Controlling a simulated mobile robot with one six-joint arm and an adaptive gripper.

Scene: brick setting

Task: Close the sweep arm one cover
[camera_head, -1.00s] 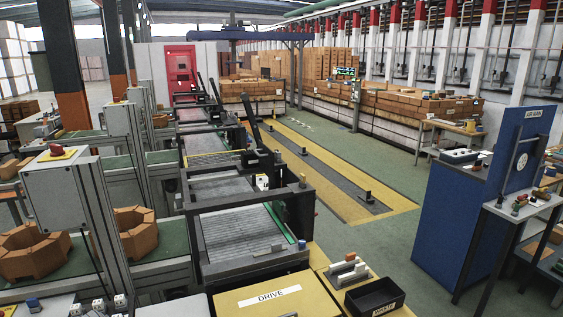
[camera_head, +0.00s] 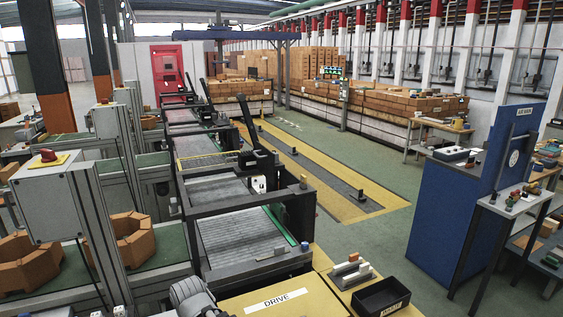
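Black slanted arms stand along the conveyor line: a nearer one (camera_head: 255,143) and a farther one (camera_head: 206,92). They may be the sweep arms, but no label on them is readable. No cover marked "sweep arm one" can be made out. A yellow cover labelled DRIVE (camera_head: 240,306) lies flat at the bottom centre. I cannot tell whether it is the task's cover. A grey rounded part at the bottom edge, left of the yellow cover, looks like a link of my arm. My gripper is not in view.
A dark frame (camera_head: 240,272) surrounds the near grey conveyor. A black tray (camera_head: 381,297) and small blocks (camera_head: 350,270) sit right of the yellow cover. A blue panel (camera_head: 445,215) stands at right. Green floor (camera_head: 385,245) is clear between.

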